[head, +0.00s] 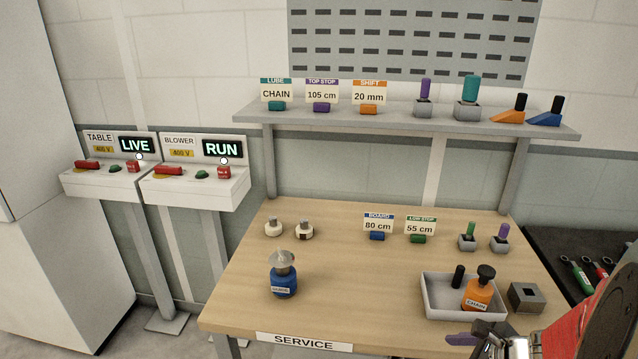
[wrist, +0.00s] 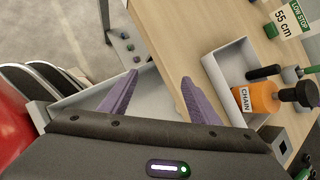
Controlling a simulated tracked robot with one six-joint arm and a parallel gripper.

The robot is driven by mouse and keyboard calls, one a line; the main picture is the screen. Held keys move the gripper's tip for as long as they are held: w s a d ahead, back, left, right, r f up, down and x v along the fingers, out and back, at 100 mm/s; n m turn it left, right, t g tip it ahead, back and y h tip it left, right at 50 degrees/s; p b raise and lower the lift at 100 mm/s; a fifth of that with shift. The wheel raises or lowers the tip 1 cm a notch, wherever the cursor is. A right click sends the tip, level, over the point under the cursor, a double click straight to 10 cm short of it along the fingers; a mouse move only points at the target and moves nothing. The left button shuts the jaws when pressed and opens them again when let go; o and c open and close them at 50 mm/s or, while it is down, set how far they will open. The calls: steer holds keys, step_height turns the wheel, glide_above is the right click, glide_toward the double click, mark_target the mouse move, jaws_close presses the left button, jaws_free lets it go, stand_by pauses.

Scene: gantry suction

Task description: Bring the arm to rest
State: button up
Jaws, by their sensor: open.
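My gripper (wrist: 160,80) is open and empty in the wrist view, its two purple fingers apart. It points down past the front edge of the wooden service table (wrist: 172,40). In the head view my gripper (head: 464,339) shows at the bottom right, in front of the table (head: 340,270), near the grey tray (head: 434,303). The tray (wrist: 212,72) holds an orange bottle labelled CHAIN (head: 478,294) and a black cylinder (head: 457,277). The bottle (wrist: 258,97) is to the right of my fingers, apart from them.
A blue bottle (head: 284,281) and two small white-and-brown pieces (head: 288,230) stand on the left of the table. A grey block (head: 526,297) is right of the tray. Behind is a shelf (head: 420,120). Control boxes reading LIVE (head: 100,182) and RUN (head: 196,188) stand left.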

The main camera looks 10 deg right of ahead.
steer(key=s+a+r+n+g+h, duration=0.1)
steer(key=s+a+r+n, duration=0.1)
steer(key=a+r+n, duration=0.6)
steer(key=s+a+r+n+g+h, duration=0.1)
steer(key=s+a+r+n, duration=0.2)
steer(key=a+r+n, duration=0.5)
steer(key=a+n, duration=0.3)
steer(key=n, duration=0.8)
steer(key=shift+s+a+r+n, duration=0.15)
steer(key=shift+s+n, duration=0.2)
steer(key=shift+n, duration=0.05)
